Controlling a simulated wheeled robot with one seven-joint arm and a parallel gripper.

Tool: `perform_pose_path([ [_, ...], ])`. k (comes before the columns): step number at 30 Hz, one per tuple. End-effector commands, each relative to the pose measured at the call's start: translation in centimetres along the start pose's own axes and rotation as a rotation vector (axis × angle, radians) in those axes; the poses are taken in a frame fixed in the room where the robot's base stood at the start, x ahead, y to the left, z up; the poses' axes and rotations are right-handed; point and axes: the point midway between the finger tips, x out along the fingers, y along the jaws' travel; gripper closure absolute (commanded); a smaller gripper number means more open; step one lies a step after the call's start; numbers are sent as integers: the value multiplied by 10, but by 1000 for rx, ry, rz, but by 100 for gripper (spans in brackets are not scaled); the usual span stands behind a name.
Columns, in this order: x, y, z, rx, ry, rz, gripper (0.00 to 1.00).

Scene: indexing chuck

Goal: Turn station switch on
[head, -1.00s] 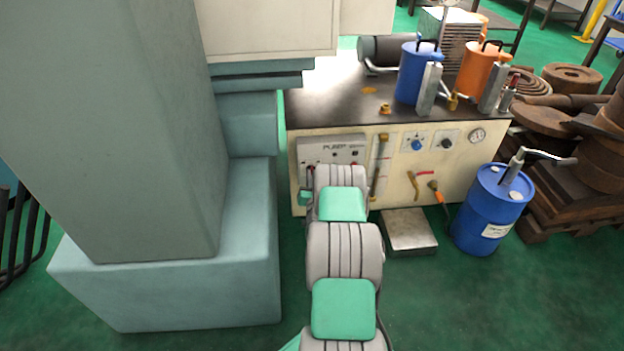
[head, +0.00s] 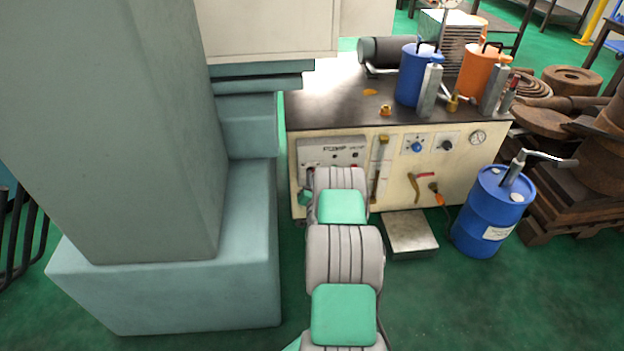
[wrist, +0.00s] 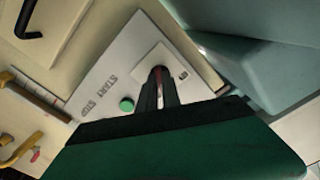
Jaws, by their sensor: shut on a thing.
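The light grey control panel (head: 318,150) is on the front of the cream bench, at its left, lettered "PUMP". In the wrist view the panel (wrist: 102,72) shows a green button (wrist: 127,104) beside START and STOP lettering. My gripper (wrist: 158,78) is at a pale square plate (wrist: 148,58) on this panel. Its dark fingers are shut on a small reddish switch lever, mostly hidden between them. I cannot tell the switch's position.
A large grey-green machine column (head: 120,130) stands close on the left of my arm. Dials, a gauge (head: 478,137) and valves are on the bench front. A blue drum (head: 490,210) and a metal box (head: 408,232) stand on the floor to the right.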

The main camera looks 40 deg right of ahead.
Motion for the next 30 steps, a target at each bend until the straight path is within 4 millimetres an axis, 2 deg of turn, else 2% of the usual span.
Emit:
perform_pose_path([
  [1, 0, 0, 0, 2, -1, 0, 91],
  [9, 0, 0, 0, 1, 0, 0, 70],
  [17, -2, 0, 0, 1, 0, 0, 70],
  [20, -10, 1, 0, 2, -1, 1, 70],
  [30, -64, 1, 0, 2, 0, 2, 70],
])
